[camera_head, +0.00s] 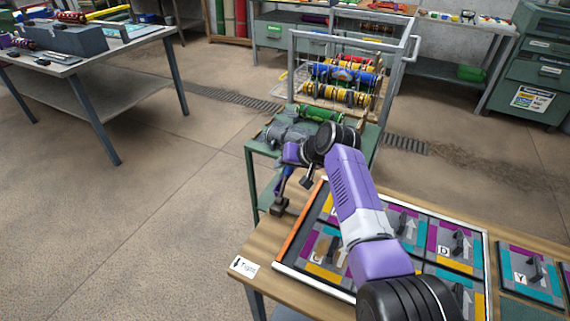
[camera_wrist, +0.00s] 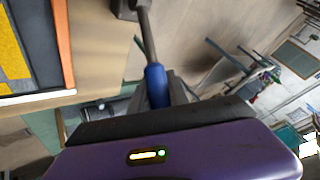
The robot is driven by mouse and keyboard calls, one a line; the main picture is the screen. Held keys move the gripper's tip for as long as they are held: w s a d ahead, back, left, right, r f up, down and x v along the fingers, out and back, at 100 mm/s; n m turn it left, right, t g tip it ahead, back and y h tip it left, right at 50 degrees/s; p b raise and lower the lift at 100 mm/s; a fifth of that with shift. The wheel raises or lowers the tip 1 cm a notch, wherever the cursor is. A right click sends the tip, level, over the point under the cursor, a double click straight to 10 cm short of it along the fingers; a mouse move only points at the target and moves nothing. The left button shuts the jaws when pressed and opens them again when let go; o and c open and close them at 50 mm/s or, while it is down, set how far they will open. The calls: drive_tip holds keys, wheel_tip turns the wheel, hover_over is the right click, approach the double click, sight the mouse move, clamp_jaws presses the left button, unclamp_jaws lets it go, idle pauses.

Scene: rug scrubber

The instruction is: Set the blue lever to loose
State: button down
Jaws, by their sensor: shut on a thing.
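The blue lever shows in the wrist view as a blue grip (camera_wrist: 155,82) on a grey rod that runs up to a dark block at the top edge. My gripper (camera_wrist: 162,92) is shut on the blue grip. In the head view my gripper (camera_head: 288,174) is at the left edge of the wooden table, above the lever's dark block (camera_head: 279,207). My own wrist partly hides the grip there. A white label reading "Tight" with an arrow (camera_head: 244,267) lies on the table's front left corner.
A framed board (camera_head: 290,255) with coloured squares and several grey levers lies right of the lever, under my arm. A green cart (camera_head: 262,147) with a metal rack of colourful rollers (camera_head: 345,85) stands behind.

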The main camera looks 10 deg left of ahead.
drive_tip(key=shift+f, duration=0.1)
drive_tip(key=c, duration=1.3)
unclamp_jaws()
drive_tip(key=shift+w, duration=0.1)
drive_tip(key=shift+o, duration=0.2)
drive_tip(key=v, duration=0.7)
drive_tip(key=shift+d+r+p, duration=0.25)
drive_tip(key=shift+r+p, duration=0.05)
drive_tip(key=shift+p, duration=0.05)
